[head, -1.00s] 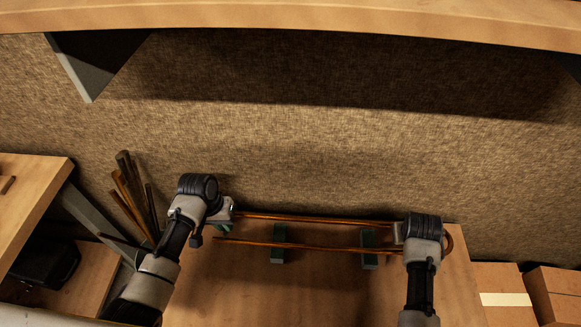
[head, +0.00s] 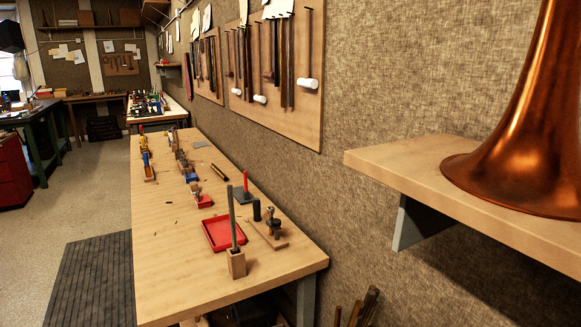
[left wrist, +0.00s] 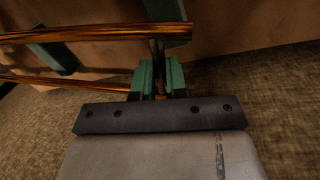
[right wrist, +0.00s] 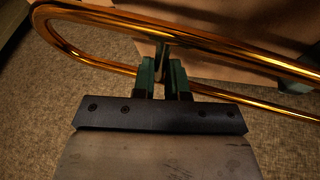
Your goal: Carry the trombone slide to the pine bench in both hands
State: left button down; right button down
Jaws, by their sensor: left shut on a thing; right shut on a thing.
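The trombone slide, long brass tubes, shows in the left wrist view (left wrist: 95,34) and in the right wrist view (right wrist: 205,38), where its rounded bend is at the left. My left gripper (left wrist: 161,70) is shut on it near the tube ends. My right gripper (right wrist: 163,70) is shut on it near the bend. Green rests (left wrist: 55,55) show behind the tubes; I cannot tell whether the slide touches them. A long pale wooden bench (head: 165,285) runs away along the wall in the head view. Neither gripper is in the head view.
The bench holds a red tray (head: 224,234), a wooden block with an upright rod (head: 236,262) and several tools. A shelf (head: 400,160) with a copper bell (head: 530,130) juts out at the right. A dark mat (head: 90,280) lies on the floor left of the bench.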

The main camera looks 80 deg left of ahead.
aim_at(162, 229)
jog(key=k+j+z, duration=0.15)
jog(key=k+z, duration=0.85)
jog(key=k+j+z, duration=0.15)
jog(key=k+z, duration=0.6)
jog(key=k, duration=0.2)
jog(key=k+l+z, duration=0.15)
jog(key=k+z, duration=0.2)
jog(key=k+u, duration=0.1)
jog(key=k, duration=0.65)
jog(key=k+j+u, duration=0.1)
jog(key=k, duration=0.6)
jog(key=k+u, duration=0.2)
jog(key=k, duration=0.45)
jog(key=k+j+u, duration=0.2)
jog(key=k, duration=0.45)
jog(key=k+u, duration=0.1)
jog(key=u, duration=1.35)
